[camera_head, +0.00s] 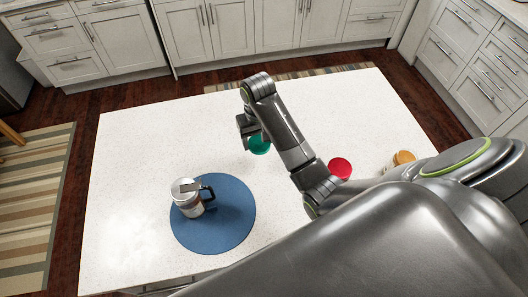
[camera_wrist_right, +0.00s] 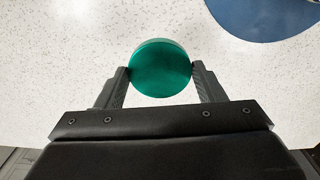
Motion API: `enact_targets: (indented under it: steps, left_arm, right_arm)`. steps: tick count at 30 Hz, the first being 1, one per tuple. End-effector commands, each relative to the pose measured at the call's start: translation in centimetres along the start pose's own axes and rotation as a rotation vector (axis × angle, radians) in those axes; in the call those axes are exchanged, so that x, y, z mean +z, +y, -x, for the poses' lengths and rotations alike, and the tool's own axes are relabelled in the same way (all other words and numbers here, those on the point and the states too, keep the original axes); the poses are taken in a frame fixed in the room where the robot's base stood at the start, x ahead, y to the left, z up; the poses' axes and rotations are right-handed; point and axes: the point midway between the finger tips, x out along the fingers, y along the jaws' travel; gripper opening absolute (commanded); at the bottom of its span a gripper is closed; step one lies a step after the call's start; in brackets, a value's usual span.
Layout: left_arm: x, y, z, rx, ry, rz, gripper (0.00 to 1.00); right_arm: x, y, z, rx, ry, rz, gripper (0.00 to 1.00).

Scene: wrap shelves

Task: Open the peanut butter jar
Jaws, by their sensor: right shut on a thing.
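A round green lid (camera_head: 259,145) is at the middle of the white counter, partly hidden by my right gripper (camera_head: 249,134). In the right wrist view the same green lid (camera_wrist_right: 160,68) sits between the two fingers of my right gripper (camera_wrist_right: 160,72), seen from above. The fingers are shut on its sides. What is under the lid is hidden, so I cannot tell whether it is the peanut butter jar. A red lid (camera_head: 340,168) and a jar with an orange lid (camera_head: 403,157) stand to the right. My left gripper is not in view.
A metal-and-white lidded mug (camera_head: 188,203) with a dark handle stands on a round blue mat (camera_head: 232,215) at the left. The counter (camera_head: 130,150) is clear at its far left. Cabinets line the room behind.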

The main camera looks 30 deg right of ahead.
Motion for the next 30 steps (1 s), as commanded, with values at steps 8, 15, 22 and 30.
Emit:
enact_targets:
  steps: [8,15,22,30]
  left_arm:
    - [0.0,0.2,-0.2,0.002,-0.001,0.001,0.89]
    - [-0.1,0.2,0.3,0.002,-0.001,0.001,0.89]
    - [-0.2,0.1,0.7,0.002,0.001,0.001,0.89]
    - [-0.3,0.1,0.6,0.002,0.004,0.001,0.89]
  right_arm:
    - [0.1,0.0,-4.4,0.0,-0.004,0.0,0.35]
    - [0.2,0.0,-6.9,0.001,-0.007,0.0,0.35]
    - [0.1,0.0,-9.0,0.0,-0.002,0.002,0.35]
    - [0.1,0.0,-9.2,0.0,-0.001,0.002,0.35]
